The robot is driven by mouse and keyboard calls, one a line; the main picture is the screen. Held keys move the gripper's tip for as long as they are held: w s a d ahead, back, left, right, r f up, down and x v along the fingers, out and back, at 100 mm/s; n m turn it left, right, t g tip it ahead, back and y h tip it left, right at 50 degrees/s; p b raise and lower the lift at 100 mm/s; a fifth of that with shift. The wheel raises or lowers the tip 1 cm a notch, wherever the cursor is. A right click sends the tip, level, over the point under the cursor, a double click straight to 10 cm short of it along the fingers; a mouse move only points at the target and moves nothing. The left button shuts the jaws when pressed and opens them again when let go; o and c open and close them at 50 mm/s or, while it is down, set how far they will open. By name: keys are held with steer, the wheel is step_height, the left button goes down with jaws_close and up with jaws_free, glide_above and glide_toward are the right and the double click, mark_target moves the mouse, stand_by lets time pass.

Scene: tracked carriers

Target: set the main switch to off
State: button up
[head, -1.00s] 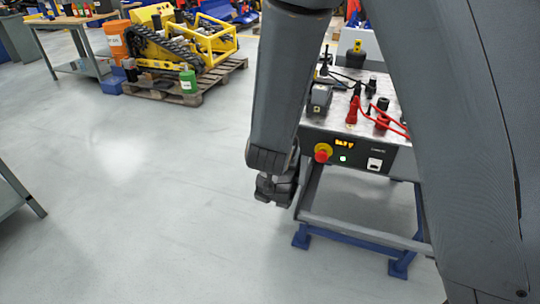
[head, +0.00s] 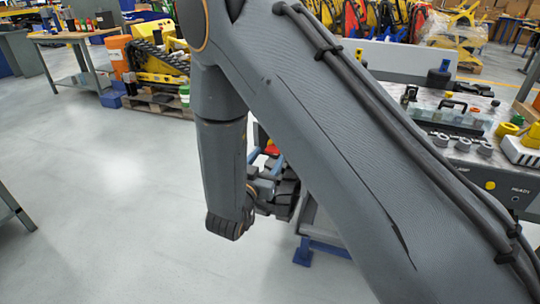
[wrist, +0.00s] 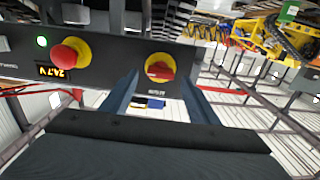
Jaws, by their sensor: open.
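The main switch (wrist: 160,67) is a red rotary knob on a round yellow plate, on the dark front panel (wrist: 113,62). Its label is too small to read, and I cannot tell its setting surely. My gripper (wrist: 160,84) is open, with one finger on each side of the switch in the picture; I see no contact. In the head view my gripper (head: 266,186) is low in front of the bench, partly behind my arm. A bit of red and yellow (head: 272,149) shows just above it; I cannot tell which control that is.
Beside the switch are a red mushroom button (wrist: 70,55) on yellow, a lit green lamp (wrist: 42,41) and an orange display (wrist: 52,72). A bench (head: 484,165) with tools stands right. A tracked yellow machine (head: 155,65) stands back left.

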steer(key=shift+x, duration=0.95)
steer(key=shift+c, duration=0.5)
steer(key=c, duration=1)
steer(key=shift+o, duration=0.3)
